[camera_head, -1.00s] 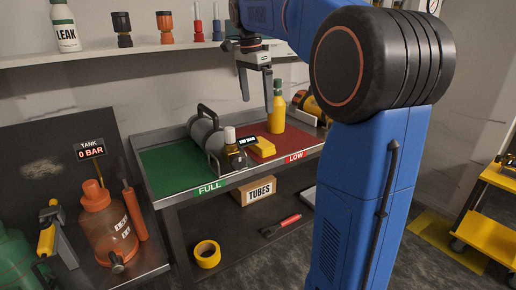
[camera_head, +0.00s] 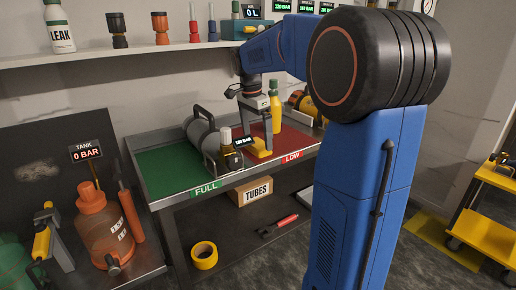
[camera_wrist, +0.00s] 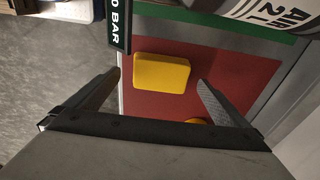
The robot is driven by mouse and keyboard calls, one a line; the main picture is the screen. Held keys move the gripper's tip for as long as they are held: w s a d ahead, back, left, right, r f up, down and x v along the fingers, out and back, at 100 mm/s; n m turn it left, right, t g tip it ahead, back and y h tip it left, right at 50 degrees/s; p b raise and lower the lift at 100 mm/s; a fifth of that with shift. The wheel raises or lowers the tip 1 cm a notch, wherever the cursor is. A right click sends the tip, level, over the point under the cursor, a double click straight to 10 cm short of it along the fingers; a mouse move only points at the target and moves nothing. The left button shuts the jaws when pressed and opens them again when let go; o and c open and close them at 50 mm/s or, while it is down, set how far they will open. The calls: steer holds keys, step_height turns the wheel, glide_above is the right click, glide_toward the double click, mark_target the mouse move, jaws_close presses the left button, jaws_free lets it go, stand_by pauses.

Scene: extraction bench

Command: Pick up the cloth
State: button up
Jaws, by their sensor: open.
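The cloth (camera_head: 261,152) looks like a folded yellow block. It lies on the red mat (camera_head: 293,139) on the bench top, and in the wrist view the cloth (camera_wrist: 161,73) lies on the red mat (camera_wrist: 225,62) ahead of and between my fingers. My gripper (camera_head: 257,141) is open and points down at the cloth, partly covering it in the head view. In the wrist view the fingers of my gripper (camera_wrist: 158,84) stand wide on either side, with red mat showing between the right finger and the cloth. I see no grip on it.
The green mat (camera_head: 170,170) has free room. A shelf (camera_head: 150,49) runs above.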

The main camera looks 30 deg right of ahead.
mark_target(258, 143)
steer(key=shift+d+f, duration=0.15)
steer(key=shift+f, duration=1.35)
steer(key=c, duration=1.3)
steer(key=shift+o, duration=0.2)
steer(key=shift+r, duration=0.1)
step_height(258, 143, up, 10)
